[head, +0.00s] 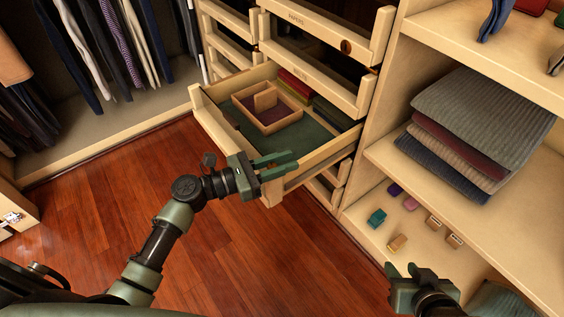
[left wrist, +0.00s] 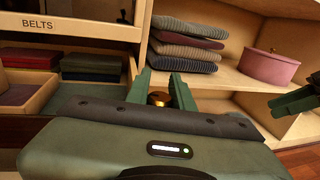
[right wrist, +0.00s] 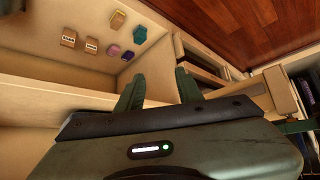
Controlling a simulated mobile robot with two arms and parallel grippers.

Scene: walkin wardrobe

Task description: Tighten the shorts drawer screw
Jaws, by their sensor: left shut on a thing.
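The drawer (head: 207,120) stands pulled out below the one labelled BELTS; I cannot read a label on its own front. My left gripper (head: 296,161) is at the right end of this drawer's front. In the left wrist view its fingers are shut on a round brass-coloured screw head (left wrist: 159,98). The head view hides the screw behind the fingers. My right gripper (head: 412,271) is open and empty in front of the lower shelf. Its parted fingers also show in the right wrist view (right wrist: 160,88).
Several small coloured blocks (head: 377,217) lie on the lower right shelf. Folded knitwear (head: 466,135) is stacked above them. Hanging clothes are at the left. The wooden floor (head: 130,190) is clear.

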